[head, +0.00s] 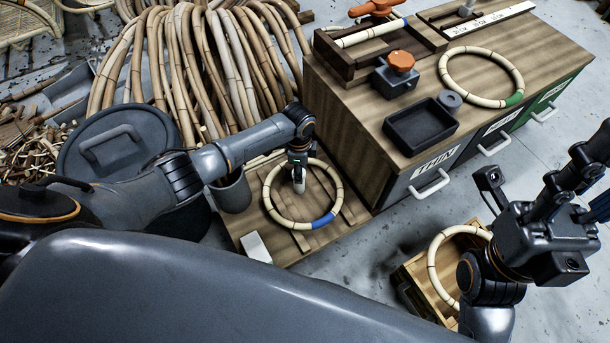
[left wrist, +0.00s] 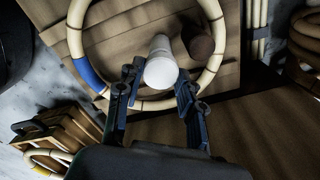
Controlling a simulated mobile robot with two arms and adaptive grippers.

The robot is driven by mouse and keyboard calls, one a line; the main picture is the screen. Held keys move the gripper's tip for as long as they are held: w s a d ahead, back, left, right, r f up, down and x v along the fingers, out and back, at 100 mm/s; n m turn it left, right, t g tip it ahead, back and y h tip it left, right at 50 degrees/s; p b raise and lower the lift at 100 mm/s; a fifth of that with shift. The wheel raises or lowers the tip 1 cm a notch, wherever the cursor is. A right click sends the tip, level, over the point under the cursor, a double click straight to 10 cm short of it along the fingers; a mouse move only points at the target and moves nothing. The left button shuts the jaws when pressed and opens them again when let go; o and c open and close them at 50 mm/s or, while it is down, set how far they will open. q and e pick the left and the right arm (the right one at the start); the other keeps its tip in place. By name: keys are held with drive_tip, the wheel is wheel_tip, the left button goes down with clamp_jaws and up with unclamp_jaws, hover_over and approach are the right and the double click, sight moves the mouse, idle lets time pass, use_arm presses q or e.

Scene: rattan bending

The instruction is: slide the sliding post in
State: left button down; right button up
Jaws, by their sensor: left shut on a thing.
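My left gripper (head: 298,158) points down inside a pale rattan ring (head: 327,218) with a blue band, which lies on a low wooden board (head: 254,228). It is shut on a white-topped post (left wrist: 161,62); in the left wrist view one finger is on each side of the post. The post also shows in the head view (head: 299,182), standing inside the ring, off its centre. A brown round shape (left wrist: 198,42) shows beside the post; I cannot tell what it is. The post's lower end is hidden. My right gripper (head: 588,163) is raised at the right edge; its jaw opening is unclear.
A workbench (head: 345,112) stands right of the board, with a black tray (head: 420,126), an orange-knobbed device (head: 396,74) and a green-banded ring (head: 443,67). A wooden crate (head: 411,284) with a ring is below right.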

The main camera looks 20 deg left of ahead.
use_arm(q)
drive_tip(key=shift+w+a, duration=0.2)
drive_tip(key=shift+a, duration=0.05)
drive_tip(key=c, duration=1.1)
unclamp_jaws()
drive_tip(key=shift+o, duration=1.3)
drive_tip(key=shift+r, duration=0.1)
drive_tip(key=shift+r, duration=0.35)
wheel_tip(320, 180, up, 11)
drive_tip(key=shift+s, duration=0.1)
